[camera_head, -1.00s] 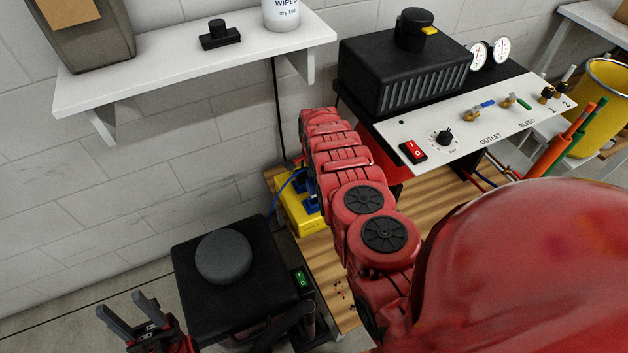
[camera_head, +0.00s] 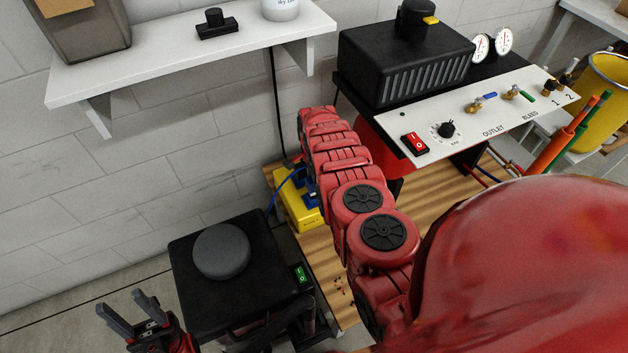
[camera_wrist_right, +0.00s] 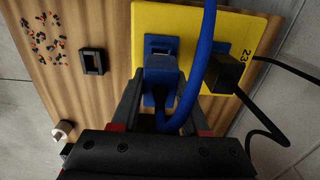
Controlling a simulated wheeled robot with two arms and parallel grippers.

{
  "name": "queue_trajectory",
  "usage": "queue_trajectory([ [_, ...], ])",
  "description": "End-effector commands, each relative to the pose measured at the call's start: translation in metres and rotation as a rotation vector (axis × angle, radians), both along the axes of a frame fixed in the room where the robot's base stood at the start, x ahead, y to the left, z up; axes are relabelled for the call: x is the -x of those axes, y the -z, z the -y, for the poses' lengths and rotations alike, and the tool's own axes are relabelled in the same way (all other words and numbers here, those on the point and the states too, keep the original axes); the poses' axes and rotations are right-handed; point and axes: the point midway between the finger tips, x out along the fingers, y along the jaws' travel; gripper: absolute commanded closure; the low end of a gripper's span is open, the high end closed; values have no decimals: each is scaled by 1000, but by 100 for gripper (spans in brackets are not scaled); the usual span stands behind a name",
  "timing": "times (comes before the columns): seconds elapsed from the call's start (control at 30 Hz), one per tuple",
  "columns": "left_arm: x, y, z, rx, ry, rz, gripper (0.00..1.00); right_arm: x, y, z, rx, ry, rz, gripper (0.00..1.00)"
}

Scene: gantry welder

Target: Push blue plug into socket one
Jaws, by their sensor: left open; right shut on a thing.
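The blue plug (camera_wrist_right: 161,72) is in the right wrist view, with its thick blue cable looping up across the picture. My right gripper (camera_wrist_right: 162,88) is shut on the blue plug, one finger on each side. The plug is at the face of the yellow socket block (camera_wrist_right: 148,18), over a blue socket (camera_wrist_right: 160,44) whose upper part shows. How deep the plug sits is hidden. In the head view my red right arm hides the right gripper and part of the yellow block (camera_head: 298,213). My left gripper (camera_head: 132,309) is open and empty at the lower left.
A black plug (camera_wrist_right: 228,72) with a black cord sits in the block beside the blue one. A small black frame (camera_wrist_right: 93,62) and scattered bits lie on the wooden bench (camera_wrist_right: 112,22). A black machine (camera_head: 195,290) stands left of the bench; a control panel (camera_head: 470,122) is behind.

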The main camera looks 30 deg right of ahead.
Motion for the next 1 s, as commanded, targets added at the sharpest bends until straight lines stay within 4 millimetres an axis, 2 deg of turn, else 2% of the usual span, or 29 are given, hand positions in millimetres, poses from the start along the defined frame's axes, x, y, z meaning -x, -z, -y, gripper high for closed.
queue_trajectory([
  [0.33, 0, 2, 0, 0, 0, 0, 50, 0, 1, 0, 0, 0, 1, 100],
  [1.0, 0, 18, 0, 0, 0, 0, 50, -1, 18, 0, 0, 0, 2, 100],
])
